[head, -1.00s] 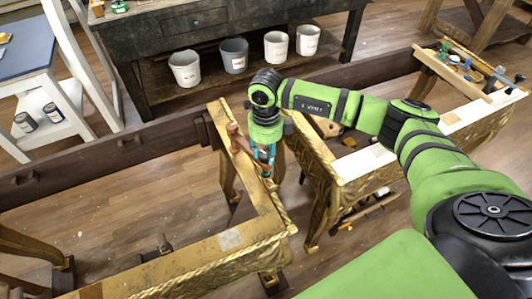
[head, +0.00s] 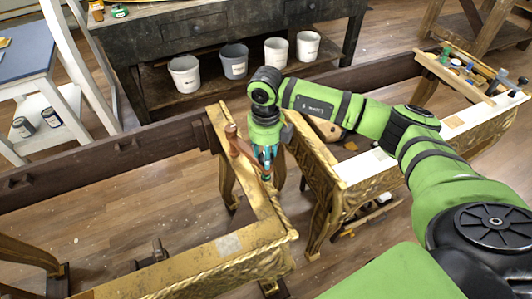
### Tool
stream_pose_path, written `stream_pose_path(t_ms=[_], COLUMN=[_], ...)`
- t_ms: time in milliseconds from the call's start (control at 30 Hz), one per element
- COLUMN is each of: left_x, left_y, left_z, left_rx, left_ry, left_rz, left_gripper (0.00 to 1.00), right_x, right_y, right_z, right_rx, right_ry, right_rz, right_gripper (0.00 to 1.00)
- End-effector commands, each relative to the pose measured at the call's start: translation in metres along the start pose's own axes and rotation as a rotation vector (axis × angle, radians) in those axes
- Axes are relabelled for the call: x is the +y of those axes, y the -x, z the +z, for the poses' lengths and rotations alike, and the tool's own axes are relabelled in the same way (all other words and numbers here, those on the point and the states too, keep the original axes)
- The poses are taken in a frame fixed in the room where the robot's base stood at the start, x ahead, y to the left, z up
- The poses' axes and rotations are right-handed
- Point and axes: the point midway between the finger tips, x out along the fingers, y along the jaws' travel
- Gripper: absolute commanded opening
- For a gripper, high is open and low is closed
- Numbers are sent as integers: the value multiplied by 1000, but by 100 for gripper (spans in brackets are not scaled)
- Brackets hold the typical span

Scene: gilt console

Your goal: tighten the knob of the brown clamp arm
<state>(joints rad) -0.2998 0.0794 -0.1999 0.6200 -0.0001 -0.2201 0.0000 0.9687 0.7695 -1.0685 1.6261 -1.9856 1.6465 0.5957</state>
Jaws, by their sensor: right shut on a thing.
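The brown clamp arm (head: 234,140) stands on the gilt console's frame rail, near the middle of the picture. It slopes down to the right toward my right gripper (head: 265,172). The gripper points down from the green wrist, with its teal fingers at the clamp's lower right end. The fingers are shut on the clamp's knob, which they and the wrist mostly hide. My left gripper is out of the picture.
The gilt console (head: 190,272) has an open frame with floor showing through. A second gilt piece (head: 375,185) with pale panels stands to the right, under my right arm. Several buckets (head: 234,62) sit on the dark workbench's (head: 150,38) lower shelf behind.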

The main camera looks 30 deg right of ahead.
Motion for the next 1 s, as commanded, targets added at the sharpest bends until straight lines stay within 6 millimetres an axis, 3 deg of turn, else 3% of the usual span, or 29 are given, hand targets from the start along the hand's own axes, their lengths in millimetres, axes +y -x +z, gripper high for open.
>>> stream_pose_path(t_ms=[233,267,300,733,1000], left_x=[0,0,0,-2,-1], left_y=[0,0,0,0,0], left_z=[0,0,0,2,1], left_rx=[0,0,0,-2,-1], left_ry=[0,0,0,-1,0], left_rz=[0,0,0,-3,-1], left_gripper=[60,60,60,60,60], right_x=[-1,-1,-1,0,-1], right_y=[3,3,3,8,58], right_z=[2,2,2,2,2], right_rx=[-9,-9,-9,-6,-11], right_ry=[-1,-1,-1,0,1], right_rz=[0,0,-1,0,-1], right_gripper=[6,47,63,63,63])
